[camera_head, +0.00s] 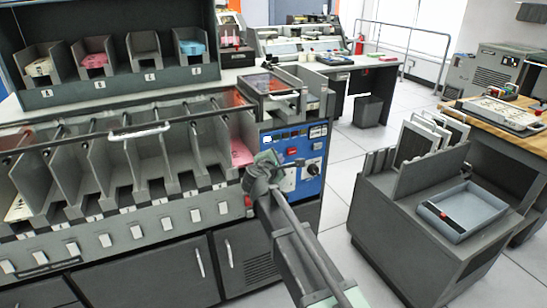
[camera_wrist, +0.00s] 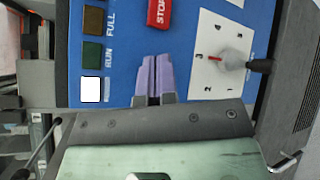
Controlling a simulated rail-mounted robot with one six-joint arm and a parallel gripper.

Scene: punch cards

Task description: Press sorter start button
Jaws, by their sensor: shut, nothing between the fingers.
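The sorter's blue control panel (camera_head: 308,180) is on the right end of the long grey sorter (camera_head: 150,225). The panel (camera_wrist: 130,25) fills the upper wrist view, turned sideways. A red STOP button (camera_wrist: 158,13) is at its top edge. No button labelled start can be read; the area behind my fingers is hidden. My gripper (camera_wrist: 152,62) has purple fingers that are shut together and empty. They are in front of the panel, below STOP in the picture, between the lamps and the dial. I cannot tell whether they touch it. The head view hides the fingertips behind my wrist.
A dial (camera_wrist: 230,58) on a white plate is right of my fingers. Green RUN (camera_wrist: 92,55), brown FULL (camera_wrist: 94,20) and white (camera_wrist: 91,89) squares are left. In the head view, a grey cart with a tray (camera_head: 463,211) stands right, with floor (camera_head: 345,160) between.

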